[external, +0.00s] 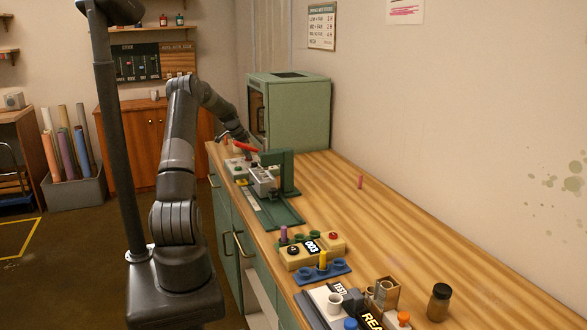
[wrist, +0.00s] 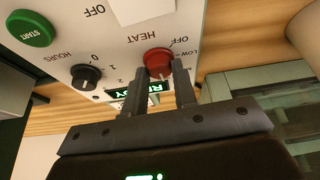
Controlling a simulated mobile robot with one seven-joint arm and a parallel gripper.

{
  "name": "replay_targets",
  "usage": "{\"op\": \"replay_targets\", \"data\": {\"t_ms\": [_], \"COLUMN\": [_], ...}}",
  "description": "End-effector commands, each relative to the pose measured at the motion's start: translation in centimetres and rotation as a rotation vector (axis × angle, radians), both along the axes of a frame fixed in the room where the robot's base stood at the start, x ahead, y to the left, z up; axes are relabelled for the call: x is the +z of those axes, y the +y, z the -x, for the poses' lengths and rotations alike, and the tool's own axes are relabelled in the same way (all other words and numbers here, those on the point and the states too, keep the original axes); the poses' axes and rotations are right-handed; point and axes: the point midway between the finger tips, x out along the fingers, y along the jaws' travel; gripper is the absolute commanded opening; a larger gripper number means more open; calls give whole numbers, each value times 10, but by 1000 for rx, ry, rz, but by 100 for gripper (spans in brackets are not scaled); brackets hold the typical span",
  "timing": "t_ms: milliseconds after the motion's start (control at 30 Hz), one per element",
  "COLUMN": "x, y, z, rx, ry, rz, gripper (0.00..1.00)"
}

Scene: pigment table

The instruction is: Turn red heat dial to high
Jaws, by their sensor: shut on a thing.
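The red heat dial (wrist: 157,60) sits on a pale control panel (wrist: 112,48) in the wrist view, with HEAT, OFF and LOW printed around it. My gripper (wrist: 160,78) has one finger on each side of the dial and is shut on it. A high mark is not visible, and I cannot tell which mark the dial points to. In the external view my gripper (external: 243,139) is at the far end of the counter, by the control box (external: 238,166), and the dial is too small to make out there.
The panel also carries a black hours dial (wrist: 86,77), a green START button (wrist: 30,28) and a green-lit display (wrist: 152,100) partly behind my fingers. A green stand (external: 285,168) and a green cabinet (external: 305,112) are close by. Bare counter (external: 350,205) lies to the right.

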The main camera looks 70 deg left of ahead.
Motion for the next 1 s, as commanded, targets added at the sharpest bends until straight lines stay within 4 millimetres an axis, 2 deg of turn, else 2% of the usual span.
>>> {"op": "replay_targets", "data": {"t_ms": [133,167,400,733,867,1000], "x": [-1,-1,-1,6,25,52], "y": [0,0,0,0,0,-1], "z": [1,1,0,3,10,22], "rx": [1,1,1,1,2,3], "ry": [2,2,1,0,-1,0], "rz": [1,1,0,-1,-2,-2], "gripper": [3,28,47,47,47,47]}}
